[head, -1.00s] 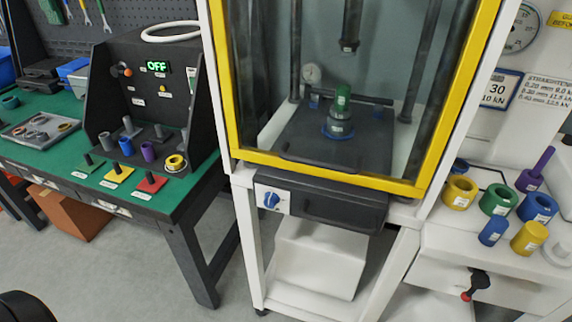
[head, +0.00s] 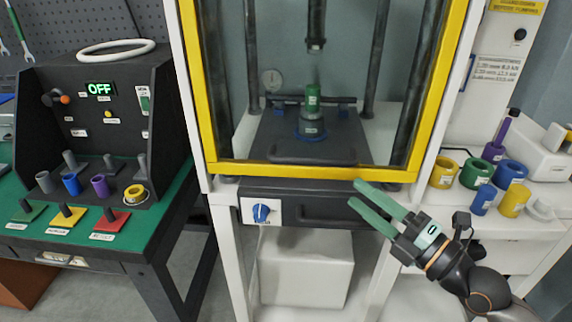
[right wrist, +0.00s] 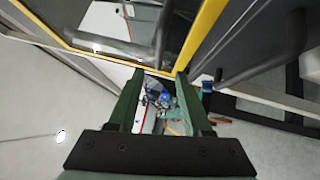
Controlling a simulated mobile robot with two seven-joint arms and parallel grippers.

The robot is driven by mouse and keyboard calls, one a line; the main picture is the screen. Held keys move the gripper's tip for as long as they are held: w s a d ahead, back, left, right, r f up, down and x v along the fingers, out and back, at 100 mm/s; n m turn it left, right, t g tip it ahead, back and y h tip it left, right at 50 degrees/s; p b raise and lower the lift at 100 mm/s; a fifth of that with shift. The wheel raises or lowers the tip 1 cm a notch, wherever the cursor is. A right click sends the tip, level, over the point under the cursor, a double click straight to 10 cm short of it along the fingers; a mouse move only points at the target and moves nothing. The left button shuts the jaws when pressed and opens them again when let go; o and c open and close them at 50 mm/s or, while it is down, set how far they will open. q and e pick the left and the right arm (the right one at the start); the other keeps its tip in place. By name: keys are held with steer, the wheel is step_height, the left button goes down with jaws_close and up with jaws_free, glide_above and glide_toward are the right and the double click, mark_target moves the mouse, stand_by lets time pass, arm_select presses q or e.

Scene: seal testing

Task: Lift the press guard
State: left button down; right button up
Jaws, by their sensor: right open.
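The press guard (head: 300,172) is a clear panel in a yellow frame on the front of the white press, and it is down. Behind it, a green and grey part with a blue ring (head: 312,112) stands on the dark press bed, under the ram (head: 316,28). My right gripper (head: 357,192) is open and empty, with green fingers just below and in front of the guard's lower right bar. In the right wrist view the gripper (right wrist: 156,78) shows with the yellow guard frame (right wrist: 205,35) beyond its fingers. My left gripper is not in view.
Several coloured rings and plugs stand on the white shelf at right.

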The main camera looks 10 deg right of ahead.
mark_target(320, 163)
steer(key=p+x, duration=0.1)
steer(key=x, duration=0.2)
steer(key=p+x, duration=0.1)
steer(key=x, duration=0.2)
steer(key=shift+w+d+r+p, duration=0.1)
steer(key=shift+r+p, duration=0.15)
steer(key=shift+p, duration=0.05)
steer(key=p+x, duration=0.1)
steer(key=x, duration=0.4)
steer(key=shift+f, duration=0.2)
steer(key=shift+w+a+p, duration=0.3)
steer(key=shift+w+a, duration=0.1)
steer(key=shift+w, duration=0.15)
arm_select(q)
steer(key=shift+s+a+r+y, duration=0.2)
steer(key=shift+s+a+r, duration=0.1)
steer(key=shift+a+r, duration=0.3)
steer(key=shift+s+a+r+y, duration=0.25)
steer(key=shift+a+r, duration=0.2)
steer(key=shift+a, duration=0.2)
arm_select(e)
steer(key=shift+c, duration=0.3)
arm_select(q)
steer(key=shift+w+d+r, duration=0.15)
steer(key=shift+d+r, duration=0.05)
arm_select(e)
jaws_close()
